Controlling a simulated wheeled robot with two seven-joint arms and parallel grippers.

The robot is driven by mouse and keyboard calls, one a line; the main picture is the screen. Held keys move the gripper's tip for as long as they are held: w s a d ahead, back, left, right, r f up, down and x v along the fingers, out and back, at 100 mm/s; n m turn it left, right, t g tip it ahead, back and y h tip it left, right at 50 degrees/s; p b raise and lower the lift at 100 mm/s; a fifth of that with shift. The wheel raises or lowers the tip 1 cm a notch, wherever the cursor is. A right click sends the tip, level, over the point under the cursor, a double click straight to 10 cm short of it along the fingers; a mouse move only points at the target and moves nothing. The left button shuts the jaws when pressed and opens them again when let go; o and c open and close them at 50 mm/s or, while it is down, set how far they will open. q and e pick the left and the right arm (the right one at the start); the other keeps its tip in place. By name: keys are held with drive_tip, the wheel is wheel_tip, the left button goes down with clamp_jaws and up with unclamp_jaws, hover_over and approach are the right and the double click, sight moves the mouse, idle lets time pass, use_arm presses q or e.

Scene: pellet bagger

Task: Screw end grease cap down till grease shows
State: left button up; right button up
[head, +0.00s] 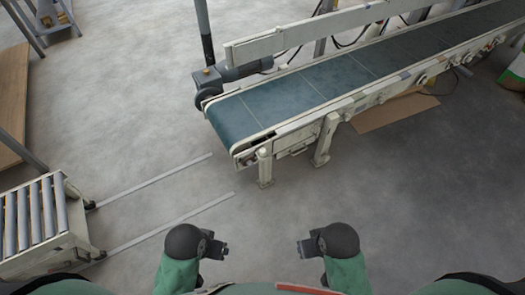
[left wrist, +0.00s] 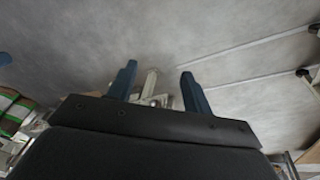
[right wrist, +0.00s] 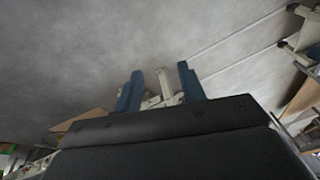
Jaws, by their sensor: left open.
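My left gripper (head: 222,250) is open and empty, low in the head view, well short of the conveyor. Its two blue fingers stand apart in the left wrist view (left wrist: 158,82). My right gripper (head: 304,248) faces it across a gap; its fingers are apart and empty in the right wrist view (right wrist: 158,82).
A roller cart (head: 45,215) stands at the left, with two pale floor rails (head: 165,220) running from it towards the conveyor. A motor (head: 240,72) is at the conveyor's near end. Cardboard (head: 395,110) lies beneath the conveyor. The floor in front and to the right is clear.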

drive_tip(key=shift+s+d+f, duration=0.15)
drive_tip(key=shift+s, duration=0.15)
